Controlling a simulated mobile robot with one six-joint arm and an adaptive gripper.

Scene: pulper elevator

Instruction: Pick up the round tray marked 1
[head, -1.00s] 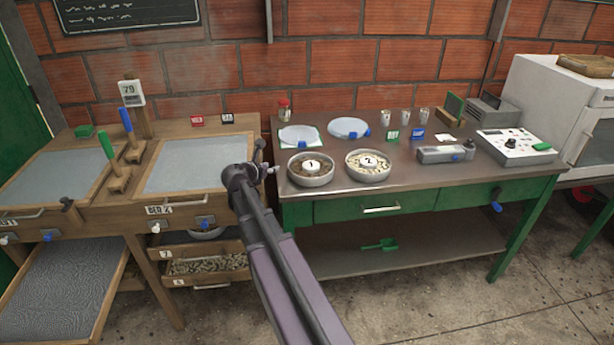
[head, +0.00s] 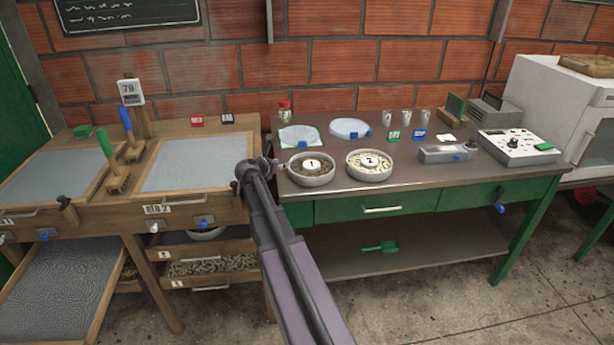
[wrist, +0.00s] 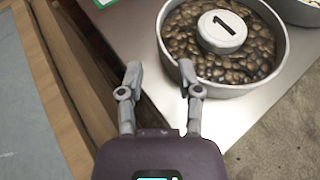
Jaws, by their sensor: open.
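The round tray marked 1 (head: 312,180) is a light grey round pan of brown beans with a white knob numbered 1 in its middle. It sits near the front left corner of the metal-topped table. In the wrist view the tray (wrist: 277,62) is at the upper right, its near rim close to the right fingertip. My gripper (wrist: 159,72) is open and empty, its two fingers apart beside the tray's left side. In the head view my gripper (head: 281,167) is just left of the tray; its fingers are small there. Whether a finger touches the rim I cannot tell.
A similar round tray marked 2 (head: 369,178) with pale beans stands just right. Behind are two flat discs, the left one (head: 299,136) on a green-edged sheet. The wooden bench (head: 190,195) adjoins on the left. A grey device (head: 446,154) sits farther right.

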